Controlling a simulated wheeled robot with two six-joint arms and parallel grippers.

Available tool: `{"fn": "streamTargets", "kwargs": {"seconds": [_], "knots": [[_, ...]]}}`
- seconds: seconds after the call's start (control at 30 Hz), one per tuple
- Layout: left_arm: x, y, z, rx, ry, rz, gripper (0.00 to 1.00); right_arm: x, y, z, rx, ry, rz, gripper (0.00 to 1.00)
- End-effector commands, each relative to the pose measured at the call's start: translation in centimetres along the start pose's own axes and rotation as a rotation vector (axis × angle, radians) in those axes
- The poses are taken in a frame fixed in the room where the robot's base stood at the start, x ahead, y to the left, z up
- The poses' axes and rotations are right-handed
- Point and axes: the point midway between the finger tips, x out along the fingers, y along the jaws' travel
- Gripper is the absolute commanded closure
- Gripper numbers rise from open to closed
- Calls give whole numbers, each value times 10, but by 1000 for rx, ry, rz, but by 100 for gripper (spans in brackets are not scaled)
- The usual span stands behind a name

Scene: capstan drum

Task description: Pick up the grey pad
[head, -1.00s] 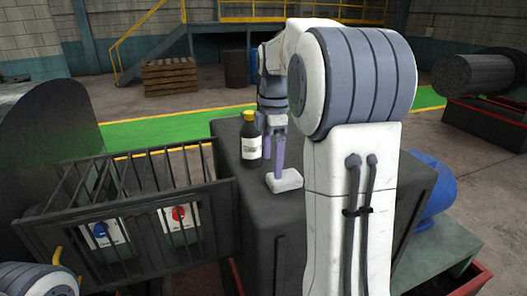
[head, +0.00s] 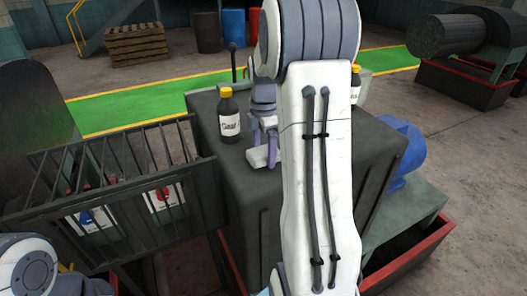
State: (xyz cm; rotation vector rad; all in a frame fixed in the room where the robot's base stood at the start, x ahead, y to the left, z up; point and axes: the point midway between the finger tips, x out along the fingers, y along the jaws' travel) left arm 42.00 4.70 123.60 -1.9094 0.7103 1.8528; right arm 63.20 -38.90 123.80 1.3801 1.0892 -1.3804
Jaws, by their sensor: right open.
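The pad (head: 258,157) is a small pale grey block lying on the dark box top, just right of a dark bottle with a yellow cap (head: 228,118). My right gripper (head: 264,143) is at the pad, pointing down, with its purple-grey fingers apart. One finger overlaps the pad's right part in the picture; the other shows at its far side. I cannot tell whether they touch it. My right arm hides the pad's right surroundings. My left gripper is out of view.
The dark box (head: 245,190) has a railed rack (head: 125,215) with switch panels on its left. A second yellow-capped bottle (head: 355,88) stands behind my right arm. A blue motor (head: 400,150) is at the right. The box top's front is clear.

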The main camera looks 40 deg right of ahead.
Motion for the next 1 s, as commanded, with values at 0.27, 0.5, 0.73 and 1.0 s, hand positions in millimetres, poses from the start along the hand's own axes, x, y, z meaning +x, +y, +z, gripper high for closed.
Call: {"fn": "streamTargets", "kwargs": {"seconds": [0.27, 0.5, 0.73, 1.0], "knots": [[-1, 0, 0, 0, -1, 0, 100, 5, 0, 0, 1, 0, 0, 0], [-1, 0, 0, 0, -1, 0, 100, 4, 0, 0, 1, 0, 1, 78], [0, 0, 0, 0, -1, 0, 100, 4, 0, 0, 1, 0, 1, 78], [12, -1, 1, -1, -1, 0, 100, -18, 1, 1, 1, -2, 7, 78]]}}
